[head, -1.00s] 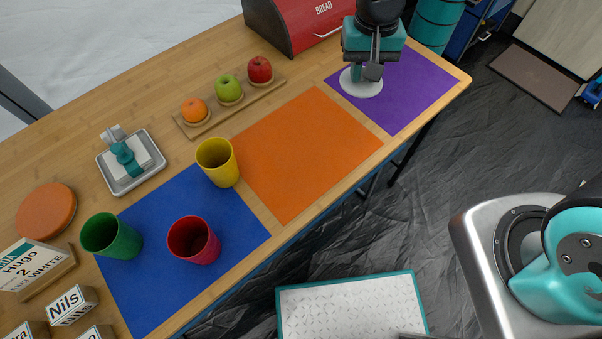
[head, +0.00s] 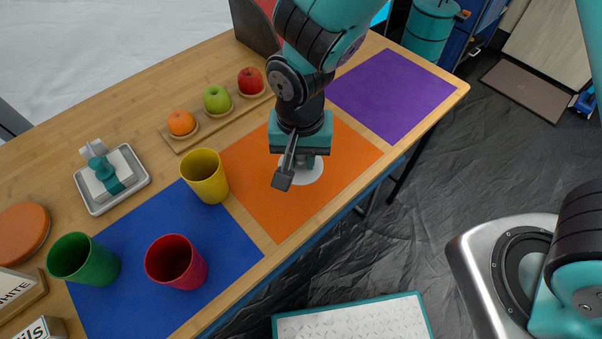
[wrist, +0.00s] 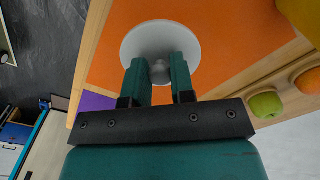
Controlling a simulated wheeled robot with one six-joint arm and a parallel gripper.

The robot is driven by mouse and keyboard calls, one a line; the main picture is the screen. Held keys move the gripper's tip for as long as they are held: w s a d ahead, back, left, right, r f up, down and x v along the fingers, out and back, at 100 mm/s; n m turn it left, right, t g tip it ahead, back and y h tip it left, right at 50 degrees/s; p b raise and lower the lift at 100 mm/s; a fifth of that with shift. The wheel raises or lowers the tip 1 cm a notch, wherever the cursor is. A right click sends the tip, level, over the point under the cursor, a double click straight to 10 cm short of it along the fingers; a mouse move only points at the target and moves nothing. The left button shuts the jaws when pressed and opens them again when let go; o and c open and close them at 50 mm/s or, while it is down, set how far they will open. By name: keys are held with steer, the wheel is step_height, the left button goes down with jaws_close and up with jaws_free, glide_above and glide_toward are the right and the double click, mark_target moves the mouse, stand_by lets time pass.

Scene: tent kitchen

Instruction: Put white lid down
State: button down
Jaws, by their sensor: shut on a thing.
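The white lid (head: 313,172) is a round disc over the orange mat (head: 262,205) in the head view, partly hidden by my gripper (head: 297,172). In the wrist view the lid (wrist: 146,40) lies beyond my fingertips, with its knob between the two teal fingers of my gripper (wrist: 160,75). My gripper is shut on that knob. The lid is low over the orange mat; I cannot tell whether it touches the mat.
The blue mat (head: 215,238) bears a red cup (head: 176,263), with a yellow cup (head: 205,178) and a green cup (head: 84,260) at its edges. A fruit board (head: 215,125) lies behind the orange mat. The purple mat (head: 395,95) at the right is bare.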

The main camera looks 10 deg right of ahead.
mark_target(301, 167)
steer(key=shift+f, duration=2.95)
steer(key=shift+f+b, duration=0.15)
steer(key=shift+b, duration=0.15)
steer(key=c, duration=1)
jaws_free()
steer(key=shift+o, duration=0.2)
step_height(301, 167, up, 12)
steer(key=shift+r+p, duration=0.2)
steer(key=shift+p, duration=0.4)
steer(key=s+d+r+n+y, duration=0.4)
steer(key=s+d+r+n, duration=0.5)
steer(key=r, duration=0.5)
steer(key=shift+s+d, duration=0.5)
steer(key=shift+s, duration=0.15)
